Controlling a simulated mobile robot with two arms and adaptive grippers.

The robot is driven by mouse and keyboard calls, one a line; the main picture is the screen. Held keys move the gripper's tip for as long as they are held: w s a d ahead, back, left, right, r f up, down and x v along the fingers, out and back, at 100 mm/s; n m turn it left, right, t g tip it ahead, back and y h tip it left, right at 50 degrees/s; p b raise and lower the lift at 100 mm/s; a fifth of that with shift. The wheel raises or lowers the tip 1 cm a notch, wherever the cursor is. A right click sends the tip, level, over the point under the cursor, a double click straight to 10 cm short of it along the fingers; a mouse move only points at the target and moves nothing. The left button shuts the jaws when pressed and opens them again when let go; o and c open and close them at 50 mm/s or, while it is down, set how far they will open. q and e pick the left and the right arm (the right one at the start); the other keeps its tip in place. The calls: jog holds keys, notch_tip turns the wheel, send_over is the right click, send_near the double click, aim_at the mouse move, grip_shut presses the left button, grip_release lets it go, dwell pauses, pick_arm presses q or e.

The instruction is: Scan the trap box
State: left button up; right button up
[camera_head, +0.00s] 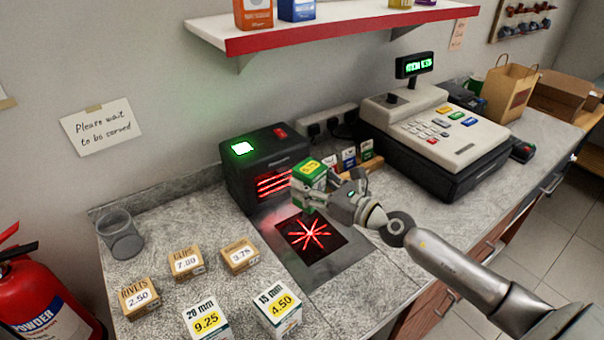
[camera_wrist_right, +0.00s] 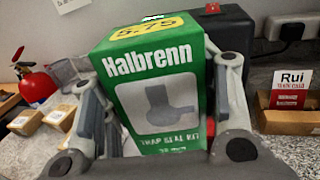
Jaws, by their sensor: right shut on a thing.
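The trap box is a green and white box (camera_head: 309,172) marked "Halbrenn", with a yellow 5.75 label on top. It is large in the right wrist view (camera_wrist_right: 155,85), where its front reads "TRAP SEAL KIT". My right gripper (camera_head: 326,192) is shut on it, one finger at each side, and holds it upright above the scanner's glass plate. The black scanner (camera_head: 240,178) stands just behind and left of the box, with red beams on its front and a lit green screen. A red star of light shows on the glass plate (camera_head: 334,252). My left gripper is out of view.
Several priced boxes stand on the counter at front left, among them a 15 mm box (camera_head: 278,308) and a rivets box (camera_head: 139,298). A grey cup (camera_head: 121,235) stands at the left. A cash register (camera_head: 437,135) and small card boxes (camera_head: 349,158) are behind my right gripper. A red shelf (camera_head: 330,28) hangs above.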

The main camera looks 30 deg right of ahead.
jog(key=s+d+r+p, duration=0.1)
jog(key=s+r+p, duration=0.2)
jog(key=s+r, duration=0.3)
jog(key=shift+s, duration=0.9)
